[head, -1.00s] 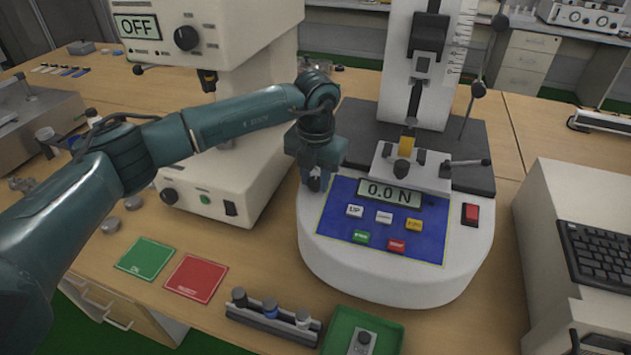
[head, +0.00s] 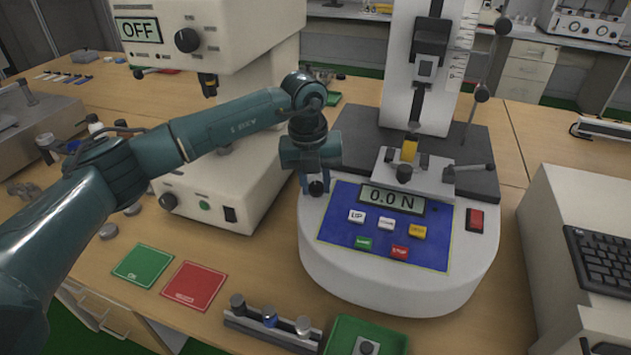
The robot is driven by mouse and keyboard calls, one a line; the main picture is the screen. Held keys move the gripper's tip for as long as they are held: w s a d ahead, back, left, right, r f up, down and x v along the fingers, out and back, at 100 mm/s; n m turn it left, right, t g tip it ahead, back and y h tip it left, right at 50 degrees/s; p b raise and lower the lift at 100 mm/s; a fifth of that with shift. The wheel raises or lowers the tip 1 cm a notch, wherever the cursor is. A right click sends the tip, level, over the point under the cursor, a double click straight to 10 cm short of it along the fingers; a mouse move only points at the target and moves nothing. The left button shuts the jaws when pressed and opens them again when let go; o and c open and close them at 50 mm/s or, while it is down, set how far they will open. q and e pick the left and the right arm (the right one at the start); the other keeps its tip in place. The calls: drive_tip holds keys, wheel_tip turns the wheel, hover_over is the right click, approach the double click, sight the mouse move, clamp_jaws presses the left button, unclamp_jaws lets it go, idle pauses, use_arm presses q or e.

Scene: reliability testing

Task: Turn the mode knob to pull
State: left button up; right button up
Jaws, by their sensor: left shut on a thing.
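The force tester has a rounded white base (head: 400,285) with a blue panel (head: 335,230) and a display (head: 392,199) reading 0.0 N. My left gripper (head: 315,188) points down at the base's left rear, beside the panel's upper left corner. It is shut on a small dark knob (head: 317,188), which I take as the mode knob. The fingers and wrist hide most of the knob, and its pointer and any mode marks cannot be read. My right gripper is not in view.
The tester's column (head: 421,100) and clamp (head: 408,172) stand behind the panel. A white machine (head: 230,150) showing OFF stands close on the left. Green (head: 142,265) and red (head: 193,286) mats, a rack (head: 270,330) and a green tray (head: 385,335) lie in front.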

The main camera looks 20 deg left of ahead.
sight(310, 189)
use_arm(q)
drive_tip(key=shift+r, duration=0.1)
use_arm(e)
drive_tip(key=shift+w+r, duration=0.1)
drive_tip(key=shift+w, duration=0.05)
use_arm(q)
drive_tip(key=o, duration=1)
drive_tip(key=shift+c, duration=0.2)
drive_tip(key=shift+r, duration=0.25)
use_arm(e)
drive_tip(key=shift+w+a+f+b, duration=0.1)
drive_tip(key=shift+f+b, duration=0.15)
drive_tip(key=shift+b, duration=0.4)
use_arm(q)
wheel_tip(310, 189, up, 12)
drive_tip(key=s+a, duration=0.1)
drive_tip(key=shift+r, duration=0.25)
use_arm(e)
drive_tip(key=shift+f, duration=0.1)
use_arm(q)
drive_tip(key=shift+s, duration=0.15)
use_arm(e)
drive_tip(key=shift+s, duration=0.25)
